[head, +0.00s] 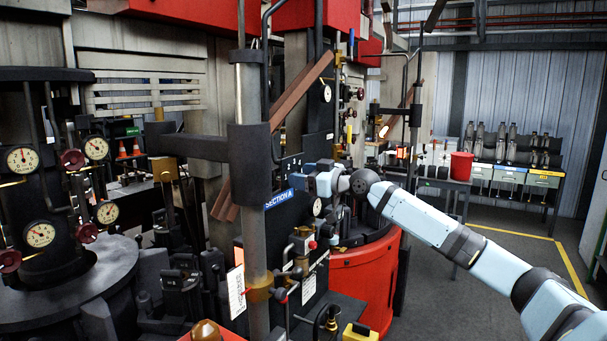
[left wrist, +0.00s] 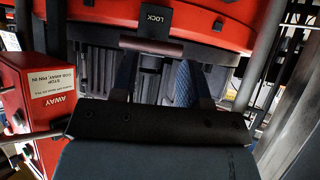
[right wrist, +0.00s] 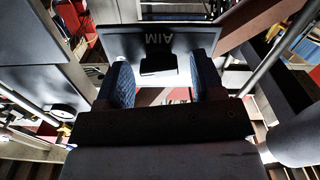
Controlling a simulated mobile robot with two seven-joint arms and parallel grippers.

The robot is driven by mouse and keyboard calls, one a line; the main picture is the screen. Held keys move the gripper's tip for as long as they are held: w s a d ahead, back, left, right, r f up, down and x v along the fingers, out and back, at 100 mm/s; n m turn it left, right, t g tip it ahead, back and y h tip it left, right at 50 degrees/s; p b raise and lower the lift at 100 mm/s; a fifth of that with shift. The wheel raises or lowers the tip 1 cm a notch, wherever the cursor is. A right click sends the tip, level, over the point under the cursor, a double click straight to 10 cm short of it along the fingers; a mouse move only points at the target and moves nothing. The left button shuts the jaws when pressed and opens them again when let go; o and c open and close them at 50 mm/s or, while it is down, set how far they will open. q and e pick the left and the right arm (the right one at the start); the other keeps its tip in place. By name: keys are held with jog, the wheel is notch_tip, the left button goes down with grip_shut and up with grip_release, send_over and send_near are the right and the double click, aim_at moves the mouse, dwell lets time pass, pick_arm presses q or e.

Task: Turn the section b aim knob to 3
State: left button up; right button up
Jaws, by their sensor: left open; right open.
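In the right wrist view a dark panel (right wrist: 112,38) carries the word AIM, seen upside down. A dark block-like knob (right wrist: 158,63) sits below that word. My right gripper (right wrist: 164,84) is open, with one finger on each side of the knob; I cannot tell whether they touch it. In the head view my right gripper (head: 308,182) is at the dark machine, by a blue SECTION A sign (head: 279,200), and the knob is hidden there. My left gripper (left wrist: 155,80) is open, seen only in its wrist view. No number on the knob is readable.
In the left wrist view a red ring (left wrist: 205,18) with a LOCK tag (left wrist: 153,19) and a red AWAY box (left wrist: 50,95) are close to my left gripper. A grey post (head: 252,180) stands in front of the machine. Floor (head: 510,250) at right is clear.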

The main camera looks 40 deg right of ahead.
pick_arm(q)
jog(key=shift+r, duration=0.2)
pick_arm(e)
jog(key=c, duration=0.9)
pick_arm(q)
jog(key=shift+w, duration=0.1)
pick_arm(e)
jog(key=shift+c, duration=0.2)
pick_arm(q)
jog(key=shift+f, duration=0.1)
pick_arm(e)
jog(key=shift+f, duration=0.1)
pick_arm(q)
jog(key=shift+n, duration=0.3)
jog(key=shift+w+d+f+b, duration=0.1)
jog(key=shift+f+b, duration=0.85)
jog(key=shift+b, duration=0.35)
jog(key=shift+w+d+f+b, duration=0.1)
jog(key=shift+d+f+b, duration=0.05)
jog(key=shift+f+b, duration=0.95)
jog(key=shift+w+d+f+b, duration=0.1)
jog(key=shift+f+b, duration=0.65)
jog(key=shift+b, duration=0.75)
pick_arm(e)
jog(key=shift+a+f+n, duration=0.1)
jog(key=shift+n, duration=3.85)
jog(key=shift+a+f+n, duration=0.1)
jog(key=shift+n, duration=3.85)
pick_arm(q)
jog(key=shift+a, duration=0.1)
